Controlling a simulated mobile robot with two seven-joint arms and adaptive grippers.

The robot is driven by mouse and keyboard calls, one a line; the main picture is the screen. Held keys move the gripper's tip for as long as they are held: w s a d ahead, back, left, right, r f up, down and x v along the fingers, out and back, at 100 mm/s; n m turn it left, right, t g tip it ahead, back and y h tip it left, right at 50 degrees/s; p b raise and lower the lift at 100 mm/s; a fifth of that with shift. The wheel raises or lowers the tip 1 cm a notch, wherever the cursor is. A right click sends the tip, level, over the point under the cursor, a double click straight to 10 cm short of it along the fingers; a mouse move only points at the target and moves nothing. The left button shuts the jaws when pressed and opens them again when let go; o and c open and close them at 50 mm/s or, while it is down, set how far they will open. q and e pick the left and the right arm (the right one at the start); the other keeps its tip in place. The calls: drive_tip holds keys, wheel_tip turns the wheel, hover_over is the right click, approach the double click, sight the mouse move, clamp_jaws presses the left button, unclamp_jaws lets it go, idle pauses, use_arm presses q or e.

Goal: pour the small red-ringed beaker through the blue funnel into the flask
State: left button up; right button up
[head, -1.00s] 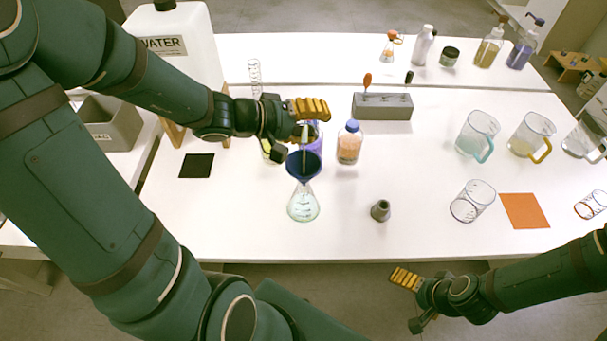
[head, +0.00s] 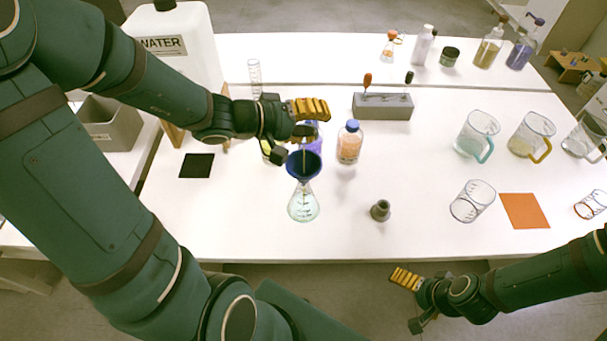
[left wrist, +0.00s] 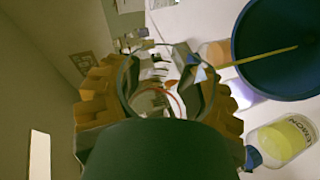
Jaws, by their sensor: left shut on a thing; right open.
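My left gripper (head: 306,122) is shut on the small red-ringed beaker (left wrist: 152,102), a clear beaker seen between the fingers in the left wrist view. The head view largely hides it behind the gripper. The blue funnel (head: 304,166) sits upright in the neck of the clear conical flask (head: 303,206), just below the left gripper. A thin yellowish stream crosses the funnel mouth (left wrist: 275,60) in the left wrist view. The flask has pale greenish liquid at its bottom. My right gripper (head: 407,300) is open and empty in front of the table.
A grey stopper (head: 380,210) and a clear beaker (head: 472,202) stand to the right. An orange mat (head: 525,211) lies beyond. The front table strip is clear.

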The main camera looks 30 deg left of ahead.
idle(0.4)
use_arm(q)
drive_tip(key=p, duration=0.1)
drive_tip(key=n+g+p, duration=0.1)
drive_tip(key=p, duration=0.1)
drive_tip(key=shift+w+r, duration=0.2)
drive_tip(key=shift+r, duration=0.1)
drive_tip(key=shift+w+a+n+g+p, duration=0.1)
drive_tip(key=shift+n+g+p, duration=0.2)
drive_tip(key=shift+p, duration=0.4)
drive_tip(key=shift+w+n+g+p, duration=0.1)
drive_tip(key=shift+n+g+p, duration=0.35)
drive_tip(key=shift+p, duration=0.75)
drive_tip(key=n+g+p, duration=0.1)
drive_tip(key=p, duration=0.1)
drive_tip(key=f+n+g+h+p, duration=0.1)
drive_tip(key=p, duration=0.2)
drive_tip(key=shift+w+a, duration=0.15)
drive_tip(key=shift+f+n+p, duration=0.15)
drive_tip(key=shift+n+p, duration=0.1)
drive_tip(key=shift+p, duration=0.1)
drive_tip(key=shift+g, duration=0.25)
